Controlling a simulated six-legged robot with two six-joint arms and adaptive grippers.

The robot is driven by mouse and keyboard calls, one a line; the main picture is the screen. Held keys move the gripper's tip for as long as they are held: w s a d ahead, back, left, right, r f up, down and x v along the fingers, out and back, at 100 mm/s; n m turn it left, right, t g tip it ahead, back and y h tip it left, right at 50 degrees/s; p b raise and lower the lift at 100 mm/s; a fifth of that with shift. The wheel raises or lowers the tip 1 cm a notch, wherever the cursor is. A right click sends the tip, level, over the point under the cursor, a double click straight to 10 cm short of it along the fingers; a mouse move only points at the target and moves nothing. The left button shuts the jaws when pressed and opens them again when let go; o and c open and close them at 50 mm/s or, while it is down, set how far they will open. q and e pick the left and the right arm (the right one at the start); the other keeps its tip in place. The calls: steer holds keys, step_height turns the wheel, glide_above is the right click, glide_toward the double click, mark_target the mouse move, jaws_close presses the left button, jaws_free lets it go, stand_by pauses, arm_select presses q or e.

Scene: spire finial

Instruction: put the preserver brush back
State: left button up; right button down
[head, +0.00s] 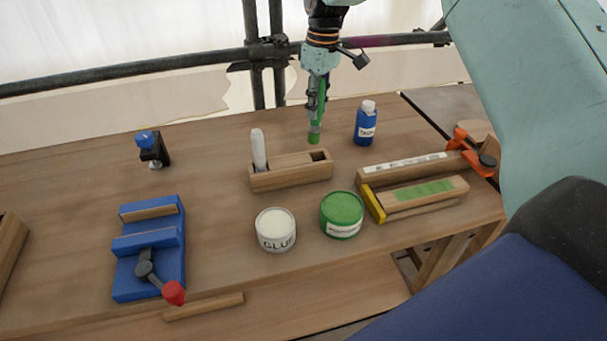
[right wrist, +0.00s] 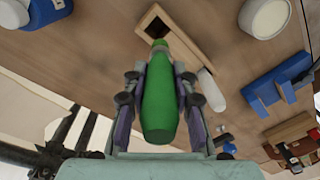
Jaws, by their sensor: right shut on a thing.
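The preserver brush (head: 314,137) is green and hangs about upright in my right gripper (head: 317,105). The right wrist view shows its green handle (right wrist: 160,100) between the two fingers (right wrist: 160,85), which are shut on it. In the head view the brush's lower end appears just behind the right end of the wooden holder (head: 290,179); its height above the table is hard to judge. The holder's right square slot (head: 319,156) is empty. A white-handled tool (head: 258,150) stands in its left part. The holder also shows in the right wrist view (right wrist: 190,48). My left gripper is not in view.
A blue bottle (head: 366,124) stands right of the brush. A glue tub (head: 276,230) and a green tin (head: 342,214) stand in front of the holder. A blue vise (head: 150,250) is at left, wooden blocks with an orange clamp (head: 473,150) at right. Scaffold poles run behind.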

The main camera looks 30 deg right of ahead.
steer(key=shift+s+a+r, duration=0.2)
steer(key=shift+s+r, duration=0.05)
steer(key=shift+r, duration=0.1)
steer(key=shift+s+a+n+h, duration=0.15)
steer(key=shift+a+n+h, duration=0.1)
steer(key=shift+n+h, duration=0.05)
step_height(320, 180, down, 11)
steer(key=d, duration=0.1)
steer(key=shift+s+r+b, duration=0.15)
steer(key=shift+s+b, duration=0.05)
steer(key=shift+b, duration=0.2)
steer(key=c, duration=1.4)
jaws_free()
steer(key=shift+s+r, duration=0.15)
steer(key=o, duration=0.3)
steer(key=shift+d, duration=0.15)
steer(key=shift+w, duration=0.3)
